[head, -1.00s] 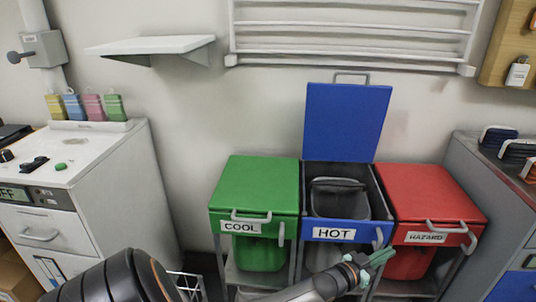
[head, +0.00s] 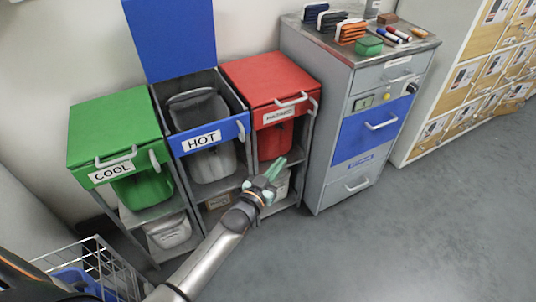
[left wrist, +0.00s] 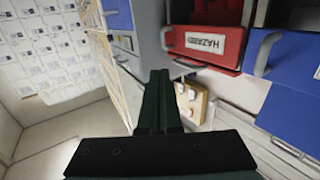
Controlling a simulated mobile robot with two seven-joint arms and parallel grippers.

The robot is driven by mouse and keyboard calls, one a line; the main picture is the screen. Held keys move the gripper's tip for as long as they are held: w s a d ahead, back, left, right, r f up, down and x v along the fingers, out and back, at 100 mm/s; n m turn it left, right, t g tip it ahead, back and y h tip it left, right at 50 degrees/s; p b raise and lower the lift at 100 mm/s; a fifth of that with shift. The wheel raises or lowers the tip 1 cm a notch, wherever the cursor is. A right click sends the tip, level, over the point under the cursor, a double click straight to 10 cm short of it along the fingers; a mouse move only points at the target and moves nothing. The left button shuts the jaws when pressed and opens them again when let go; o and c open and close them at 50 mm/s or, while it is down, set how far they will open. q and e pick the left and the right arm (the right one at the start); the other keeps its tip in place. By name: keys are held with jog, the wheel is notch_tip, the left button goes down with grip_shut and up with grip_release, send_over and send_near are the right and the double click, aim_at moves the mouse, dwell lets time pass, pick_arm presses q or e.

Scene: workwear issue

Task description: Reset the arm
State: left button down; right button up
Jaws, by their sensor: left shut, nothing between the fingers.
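My left gripper (head: 268,178) reaches in from the bottom of the head view, its green fingers together and empty. It is in front of the stand below the red HAZARD bin (head: 265,87). In the left wrist view its dark fingers (left wrist: 160,85) are closed, with the HAZARD bin (left wrist: 205,42) above and beyond them. I cannot tell from the pictures whether it touches anything. My right gripper is not in view.
The blue HOT bin (head: 212,135) has its lid (head: 172,35) up. The green COOL bin (head: 112,130) is closed. A wire basket (head: 95,265) is at lower left. Floor (head: 430,230) at right is clear.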

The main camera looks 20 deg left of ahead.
pick_arm(q)
jog(key=s+d+f+g, duration=0.2)
jog(key=s+f+g, duration=0.1)
jog(key=s, duration=0.6)
jog(key=s+d+f+m+g+h, duration=0.1)
jog(key=s+f+g, duration=0.2)
jog(key=s, duration=0.6)
jog(key=s+d+f+g, duration=0.2)
jog(key=s+f+g, duration=0.15)
jog(key=s, duration=0.55)
jog(key=a+r+t+y+p, duration=0.1)
jog(key=a+r+p, duration=0.2)
jog(key=r+p, duration=0.6)
jog(key=s+p, duration=0.1)
jog(key=p, duration=0.3)
jog(key=shift+a+r+n, duration=0.3)
jog(key=shift+a+r, duration=0.05)
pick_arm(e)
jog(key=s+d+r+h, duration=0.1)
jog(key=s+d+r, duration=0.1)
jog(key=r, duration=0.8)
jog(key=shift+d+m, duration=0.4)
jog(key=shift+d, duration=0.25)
pick_arm(q)
jog(key=shift+t, duration=0.25)
